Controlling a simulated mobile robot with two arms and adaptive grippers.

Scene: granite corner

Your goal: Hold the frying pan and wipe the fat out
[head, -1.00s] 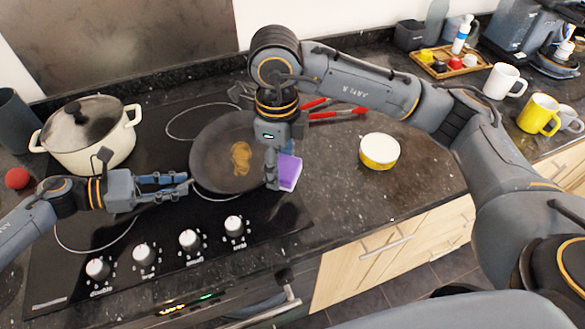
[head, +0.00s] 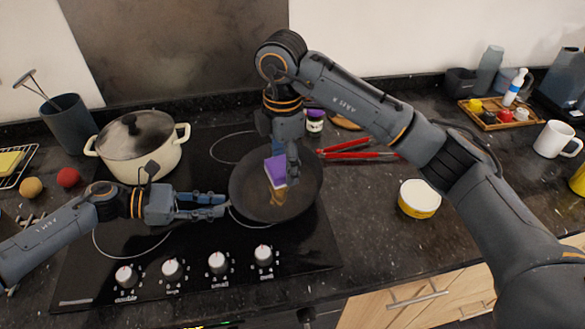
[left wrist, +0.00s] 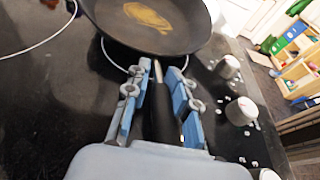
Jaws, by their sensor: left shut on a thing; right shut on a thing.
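The dark frying pan (head: 296,200) sits on the black hob with a yellow-brown fat smear (head: 276,193) in it. The smear also shows in the left wrist view (left wrist: 147,17). My left gripper (head: 224,206) is shut on the pan's handle (left wrist: 162,108), at the pan's left. My right gripper (head: 285,166) reaches down from above, shut on a purple and white sponge (head: 275,170). The sponge is over the pan at the smear's upper end; whether it touches the pan is hard to tell. The fingers partly hide it.
A cream lidded pot (head: 140,147) stands on the hob behind my left arm. Red-handled tongs (head: 350,149) lie right of the pan. A yellow-white tub (head: 419,198) stands on the granite further right. Control knobs (head: 218,262) line the hob's front.

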